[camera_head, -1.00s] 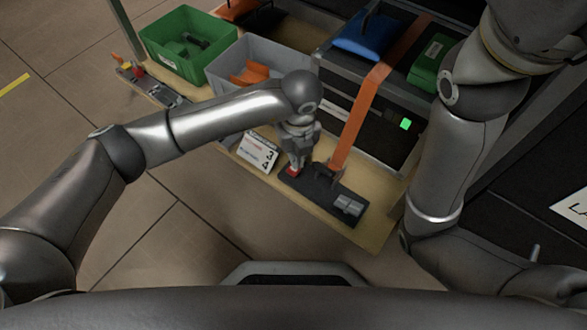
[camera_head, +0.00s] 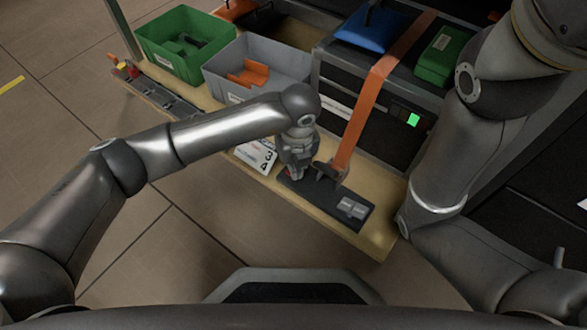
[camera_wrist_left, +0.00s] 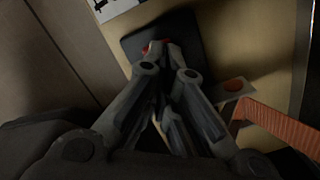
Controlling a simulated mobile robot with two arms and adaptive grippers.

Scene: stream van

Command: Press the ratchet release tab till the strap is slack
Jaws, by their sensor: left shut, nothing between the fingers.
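The orange strap (camera_head: 367,112) runs over the dark case and down its front to the ratchet (camera_head: 330,173), looking straight and taut. The strap also shows in the left wrist view (camera_wrist_left: 278,128). The ratchet sits on a dark base plate (camera_head: 318,199). A small red tab (camera_head: 288,172) is at the plate's left end, mostly covered by my left gripper (camera_head: 293,176). In the left wrist view the shut fingertips (camera_wrist_left: 160,44) are at the red tab (camera_wrist_left: 146,48), apparently touching it. How far the tab is pressed is hidden. My right gripper is out of view.
A numbered card (camera_head: 257,155) stands just left of the plate. A grey bin (camera_head: 258,68) and a green bin (camera_head: 188,45) are farther back left. The dark case (camera_head: 330,92) stands behind the ratchet. My right arm is at the right.

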